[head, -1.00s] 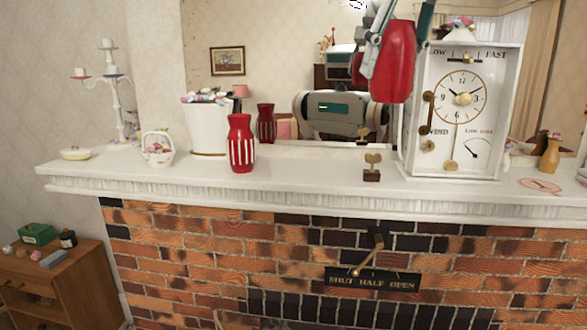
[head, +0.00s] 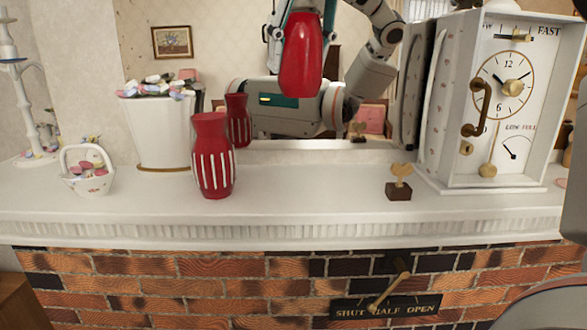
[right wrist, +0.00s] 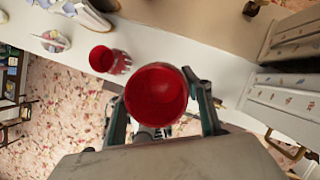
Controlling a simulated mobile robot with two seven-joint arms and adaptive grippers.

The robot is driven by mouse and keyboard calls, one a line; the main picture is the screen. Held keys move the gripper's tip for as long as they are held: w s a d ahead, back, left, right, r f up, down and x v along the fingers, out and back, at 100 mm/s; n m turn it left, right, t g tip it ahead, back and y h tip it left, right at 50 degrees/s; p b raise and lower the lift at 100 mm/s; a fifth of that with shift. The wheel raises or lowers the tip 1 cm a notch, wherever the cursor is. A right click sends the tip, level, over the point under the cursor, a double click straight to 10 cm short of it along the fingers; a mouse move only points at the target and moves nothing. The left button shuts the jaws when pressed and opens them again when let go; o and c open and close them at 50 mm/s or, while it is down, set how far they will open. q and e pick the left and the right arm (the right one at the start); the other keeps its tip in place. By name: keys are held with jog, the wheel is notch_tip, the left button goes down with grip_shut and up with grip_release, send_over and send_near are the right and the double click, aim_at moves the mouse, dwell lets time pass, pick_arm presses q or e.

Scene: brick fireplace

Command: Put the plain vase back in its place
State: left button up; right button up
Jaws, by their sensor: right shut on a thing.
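The plain red vase (head: 302,60) is held upright in the air above the mantel, between the striped vase and the clock. My right gripper (head: 303,36) is shut on its upper part, one finger on each side. In the right wrist view I look into the vase's round mouth (right wrist: 156,93), with the fingers on both sides. A red vase with white stripes (head: 212,160) stands on the white mantel (head: 300,195); it also shows in the right wrist view (right wrist: 103,59). My left gripper is not in view.
A white clock case (head: 455,130) stands at the right, with a small gold key on a dark block (head: 398,185) left of it. A white pot of wrapped sweets (head: 160,130) and a basket (head: 88,172) stand at the left. A mirror behind reflects me. The mantel's middle is clear.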

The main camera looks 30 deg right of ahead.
notch_tip(320, 180, down, 18)
dwell(0.5)
jog(key=shift+f+b, duration=0.15)
jog(key=shift+b, duration=0.15)
jog(key=o, duration=1.4)
jog(key=shift+s+r, duration=0.1)
jog(key=shift+r, duration=0.4)
jog(key=v, duration=1.1)
jog(key=shift+s+r, duration=0.1)
jog(key=shift+r, duration=0.05)
